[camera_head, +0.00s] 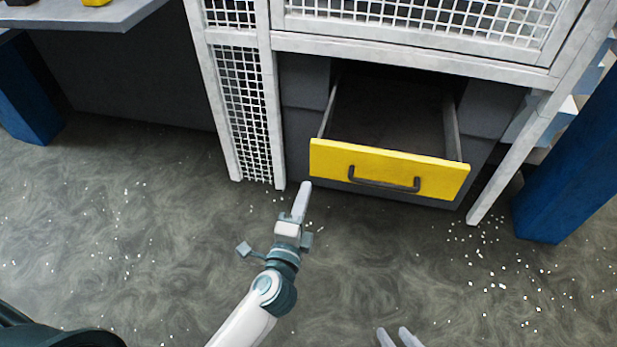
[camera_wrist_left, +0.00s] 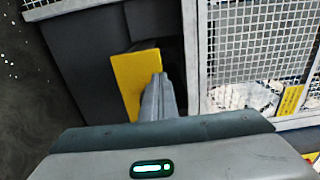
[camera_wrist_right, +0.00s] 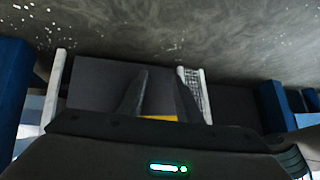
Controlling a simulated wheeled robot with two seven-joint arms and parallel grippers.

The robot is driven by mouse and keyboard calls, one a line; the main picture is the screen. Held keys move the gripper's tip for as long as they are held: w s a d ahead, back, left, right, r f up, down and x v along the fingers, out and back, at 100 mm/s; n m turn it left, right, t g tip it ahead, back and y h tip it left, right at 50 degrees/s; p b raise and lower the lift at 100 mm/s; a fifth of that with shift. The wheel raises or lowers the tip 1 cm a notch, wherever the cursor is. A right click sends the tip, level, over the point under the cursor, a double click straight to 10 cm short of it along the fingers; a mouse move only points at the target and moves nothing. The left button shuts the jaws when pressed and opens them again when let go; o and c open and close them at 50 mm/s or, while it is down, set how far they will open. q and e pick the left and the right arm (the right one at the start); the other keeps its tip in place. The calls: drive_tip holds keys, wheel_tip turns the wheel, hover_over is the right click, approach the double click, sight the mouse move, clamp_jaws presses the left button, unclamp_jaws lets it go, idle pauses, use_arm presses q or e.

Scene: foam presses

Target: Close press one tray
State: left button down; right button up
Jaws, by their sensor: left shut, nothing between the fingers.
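The press tray (camera_head: 390,170) is a grey drawer with a yellow front and a dark bar handle (camera_head: 384,182). It is pulled out of the press, and its inside looks empty. My left gripper (camera_head: 304,187) is shut and empty, just left of the left end of the yellow front; I cannot tell whether it touches. In the left wrist view its fingers (camera_wrist_left: 158,98) overlap the yellow front (camera_wrist_left: 130,82). My right gripper (camera_head: 397,335) is open and empty, low in the head view, well short of the tray. A sliver of yellow (camera_wrist_right: 158,118) shows between its fingers in the right wrist view.
The press has a pale frame with white mesh panels (camera_head: 246,110) above and left of the tray. A blue post (camera_head: 570,170) stands at the right, and a grey shelf (camera_head: 75,14) is at upper left. The floor before the tray is open, with scattered white bits.

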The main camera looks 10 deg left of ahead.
use_arm(q)
approach(320, 145)
drive_tip(key=w, duration=0.5)
drive_tip(key=shift+w, duration=0.7)
use_arm(e)
drive_tip(key=shift+w+a+r+t, duration=0.3)
drive_tip(key=shift+w+r+t, duration=0.05)
drive_tip(key=shift+w+t, duration=0.1)
use_arm(q)
drive_tip(key=shift+w, duration=0.1)
